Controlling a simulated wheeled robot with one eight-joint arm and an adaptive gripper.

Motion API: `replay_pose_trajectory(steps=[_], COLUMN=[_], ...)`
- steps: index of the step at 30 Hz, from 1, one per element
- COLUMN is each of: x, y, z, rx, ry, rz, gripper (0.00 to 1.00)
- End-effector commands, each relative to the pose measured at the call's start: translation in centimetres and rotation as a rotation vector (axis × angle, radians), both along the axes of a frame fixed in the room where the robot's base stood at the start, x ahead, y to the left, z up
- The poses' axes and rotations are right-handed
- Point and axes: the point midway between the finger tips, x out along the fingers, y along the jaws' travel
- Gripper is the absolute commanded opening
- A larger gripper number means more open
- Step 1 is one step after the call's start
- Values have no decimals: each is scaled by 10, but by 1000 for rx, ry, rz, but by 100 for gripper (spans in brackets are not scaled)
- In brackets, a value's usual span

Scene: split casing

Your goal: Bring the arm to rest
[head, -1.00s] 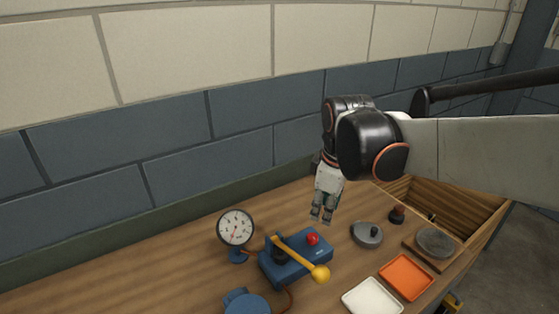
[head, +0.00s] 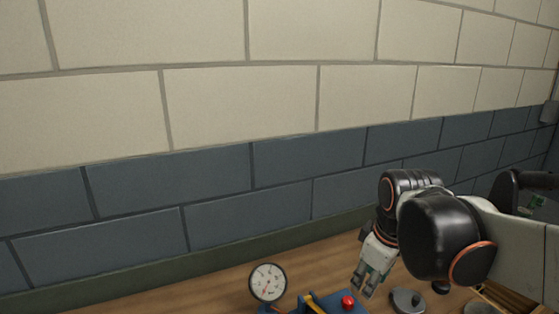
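My gripper (head: 363,286) hangs pointing down over the workbench (head: 213,290), just above and right of a red knob (head: 348,302). Its fingers look apart with nothing between them. My arm reaches in from the right edge of the head view. Its lower end is partly in front of the bench.
A dial gauge (head: 268,283) stands left of a blue device (head: 330,299) with a yellow lever, cut off by the bottom edge. A grey round lidded part (head: 407,301) lies right of my gripper. A wooden bin (head: 505,301) is at lower right. The block wall (head: 220,165) rises behind.

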Motion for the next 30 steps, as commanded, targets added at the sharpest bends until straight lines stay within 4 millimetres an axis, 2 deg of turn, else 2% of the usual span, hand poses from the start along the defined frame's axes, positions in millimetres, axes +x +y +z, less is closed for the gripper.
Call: replay_pose_trajectory(steps=[3,15,21,30], x=[-21,-78,-93,-97], y=[0,-1,-1,-1], z=[3,-3,-8,-10], rx=[38,213,290,318], ry=[-58,-246,-305,-325], rz=[-117,-492,-616,-656], gripper=[33,33,33,33])
